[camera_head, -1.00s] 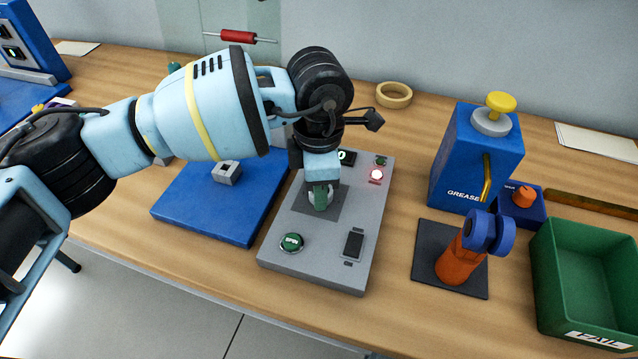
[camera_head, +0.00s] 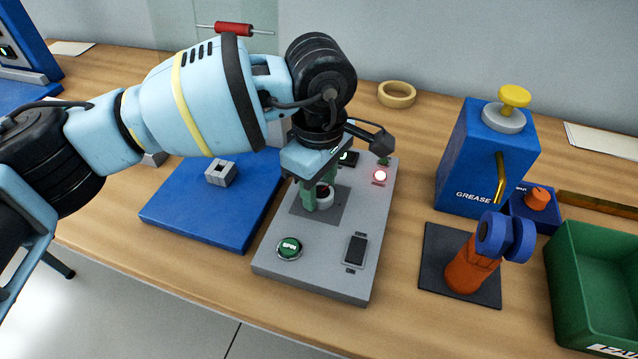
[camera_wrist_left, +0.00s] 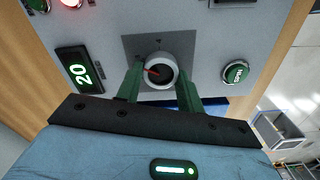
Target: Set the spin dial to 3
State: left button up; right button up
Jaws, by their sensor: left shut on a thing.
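The grey control panel (camera_head: 322,260) lies on the bench. Its spin dial (camera_head: 326,196) sits on a darker square, partly hidden by my gripper in the head view. In the left wrist view the dial (camera_wrist_left: 158,71) has a pale ring, a black face and a red pointer. My left gripper (camera_head: 318,203) points down over the panel, its green fingers on both sides of the dial and shut on it. A green SPIN button (camera_head: 289,248) is at the panel's near left. A lit display (camera_wrist_left: 79,70) in the wrist view appears to read 20. My right gripper is not visible.
A blue plate with a grey block (camera_head: 221,173) lies left of the panel. The blue grease box (camera_head: 470,175), an orange and blue part (camera_head: 475,265) on a dark mat, and a green bin (camera_head: 570,310) stand to the right. A red lamp (camera_head: 380,175) glows on the panel.

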aim_at(319, 190)
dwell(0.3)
pick_arm(q)
jog(key=o, duration=1)
jog(key=shift+r, duration=3.95)
